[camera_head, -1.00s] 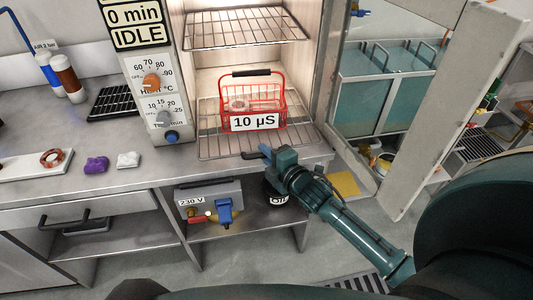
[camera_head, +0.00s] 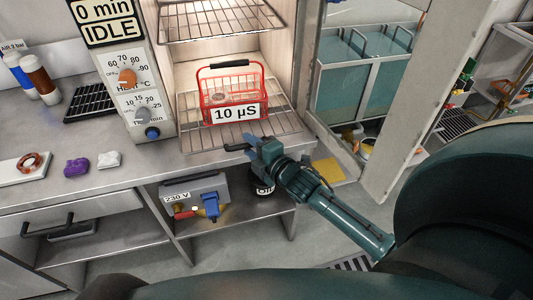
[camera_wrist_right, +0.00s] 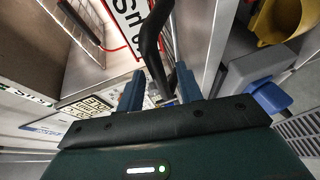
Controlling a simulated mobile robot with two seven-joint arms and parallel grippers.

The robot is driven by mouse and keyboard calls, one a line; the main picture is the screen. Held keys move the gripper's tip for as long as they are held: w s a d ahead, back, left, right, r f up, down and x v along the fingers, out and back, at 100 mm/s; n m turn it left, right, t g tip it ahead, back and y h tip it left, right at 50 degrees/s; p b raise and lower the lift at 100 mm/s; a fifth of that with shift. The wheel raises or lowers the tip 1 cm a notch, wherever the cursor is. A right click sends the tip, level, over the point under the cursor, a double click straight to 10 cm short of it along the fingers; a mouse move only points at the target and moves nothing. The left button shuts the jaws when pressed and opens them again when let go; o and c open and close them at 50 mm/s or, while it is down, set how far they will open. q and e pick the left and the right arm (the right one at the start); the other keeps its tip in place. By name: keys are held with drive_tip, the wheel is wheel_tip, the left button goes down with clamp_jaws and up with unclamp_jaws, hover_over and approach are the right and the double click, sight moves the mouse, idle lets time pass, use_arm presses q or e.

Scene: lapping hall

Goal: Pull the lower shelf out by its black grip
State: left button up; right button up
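The lower shelf (camera_head: 186,141) is a wire rack in the lit cabinet, with a red wire basket (camera_head: 208,107) labelled "10 µS" standing on it. Its black grip (camera_head: 234,147) is at the shelf's front edge. My right gripper (camera_head: 251,144) is at this grip, in front of the cabinet. In the right wrist view, the black grip (camera_wrist_right: 151,45) passes between the two blue fingers of my right gripper (camera_wrist_right: 158,88). The fingers are open, with gaps seen beside the grip. My left gripper is not in view.
An upper wire shelf (camera_head: 222,22) is above the basket. The open cabinet door (camera_head: 410,110) stands to the right. A control panel (camera_head: 133,90) reading "IDLE" is on the left. Below the bench are a 230 V box (camera_head: 180,189) and a dark oil container (camera_head: 263,189).

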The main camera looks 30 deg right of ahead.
drive_tip(key=v, duration=1.2)
drive_tip(key=shift+b, duration=0.35)
drive_tip(key=shift+d, duration=0.1)
drive_tip(key=s+a+f+m+g+y, duration=0.1)
drive_tip(key=s+a+f+m+g, duration=0.4)
drive_tip(key=s+a+f+m, duration=0.4)
wheel_tip(320, 180, down, 3)
drive_tip(key=a+m, duration=0.2)
drive_tip(key=m, duration=0.4)
drive_tip(key=shift+s+a+r+m+p, duration=0.2)
drive_tip(key=shift+s+a+m+p, duration=0.05)
drive_tip(key=shift+a+m+p, duration=0.15)
